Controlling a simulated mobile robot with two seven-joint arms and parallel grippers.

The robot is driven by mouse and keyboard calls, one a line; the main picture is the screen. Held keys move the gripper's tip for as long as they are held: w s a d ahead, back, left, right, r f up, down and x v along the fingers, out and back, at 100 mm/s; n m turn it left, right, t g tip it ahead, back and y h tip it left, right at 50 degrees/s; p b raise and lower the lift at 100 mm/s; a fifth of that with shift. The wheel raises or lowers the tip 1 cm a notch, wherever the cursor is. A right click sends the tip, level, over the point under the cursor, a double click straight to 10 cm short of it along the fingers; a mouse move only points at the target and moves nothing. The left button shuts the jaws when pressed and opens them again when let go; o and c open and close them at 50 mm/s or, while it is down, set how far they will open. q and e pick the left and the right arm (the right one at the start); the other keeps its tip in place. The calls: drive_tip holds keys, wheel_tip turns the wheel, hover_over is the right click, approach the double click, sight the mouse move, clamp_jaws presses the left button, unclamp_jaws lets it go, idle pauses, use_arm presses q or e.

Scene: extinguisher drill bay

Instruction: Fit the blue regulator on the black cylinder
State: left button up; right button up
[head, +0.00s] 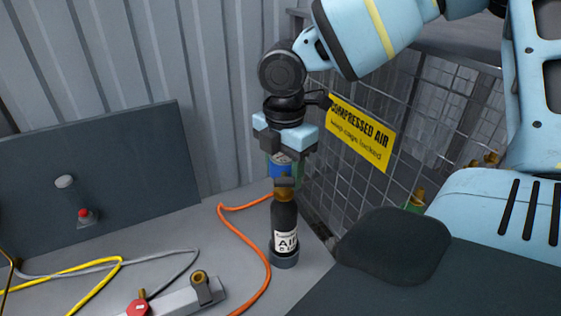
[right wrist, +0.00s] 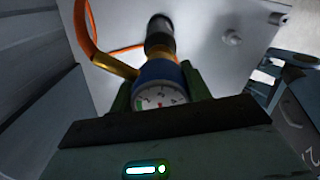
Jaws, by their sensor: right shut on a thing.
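The black cylinder (head: 287,222), with a white AIR label and a brass valve on top, stands upright in a grey ring-like base on the bench. My right gripper (head: 284,160) points down above it, its green fingers shut on the blue regulator (head: 281,167). In the right wrist view the regulator (right wrist: 158,72) shows its white dial, with a brass fitting (right wrist: 110,65) at its left. In the head view the regulator sits just above the valve; I cannot tell whether they touch. The gripper partly hides the regulator. My left gripper is not in view.
An orange hose (head: 243,235) loops left of the cylinder. Yellow (head: 100,265) and grey (head: 185,263) hoses lie further left, near a grey bar (head: 178,303) with brass and red fittings. A mesh cage (head: 320,185) with a yellow sign (head: 362,133) stands close on the right.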

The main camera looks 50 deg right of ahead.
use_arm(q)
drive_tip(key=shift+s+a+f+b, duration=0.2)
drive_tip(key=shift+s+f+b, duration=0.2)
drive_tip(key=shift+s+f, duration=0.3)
use_arm(e)
drive_tip(key=shift+s+a+f, duration=0.1)
drive_tip(key=shift+a+f, duration=0.1)
drive_tip(key=shift+f, duration=0.4)
drive_tip(key=shift+a+f, duration=0.15)
drive_tip(key=shift+f, duration=0.45)
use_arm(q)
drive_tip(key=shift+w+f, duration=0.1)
use_arm(e)
drive_tip(key=o, duration=1.1)
